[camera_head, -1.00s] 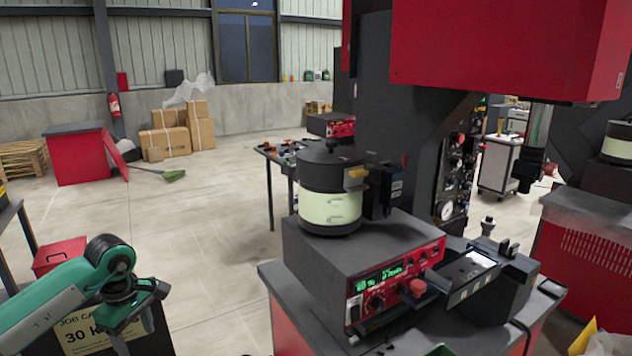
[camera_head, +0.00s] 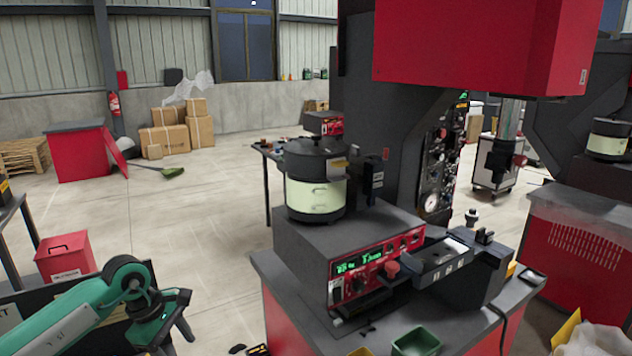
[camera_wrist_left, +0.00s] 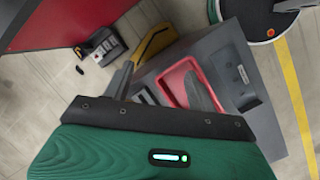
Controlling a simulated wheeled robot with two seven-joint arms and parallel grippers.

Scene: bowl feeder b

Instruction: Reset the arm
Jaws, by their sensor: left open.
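My left arm comes in at the lower left of the head view, and its green gripper (camera_head: 178,318) is in the air left of the bowl feeder's bench. In the left wrist view the two dark fingers (camera_wrist_left: 163,85) stand apart with nothing between them. A red-rimmed tray or opening (camera_wrist_left: 170,78) on a grey surface shows behind the fingers. The bowl feeder (camera_head: 315,188) is a dark-lidded, pale-banded drum on a grey control box (camera_head: 345,235) with a red panel. My right gripper is not in view.
A red box (camera_head: 65,258) stands behind my left arm. A green bin (camera_head: 415,342) is on the bench's front part. A large red machine head (camera_head: 465,45) overhangs at the upper right. Open concrete floor (camera_head: 200,225) lies between my left arm and the bench.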

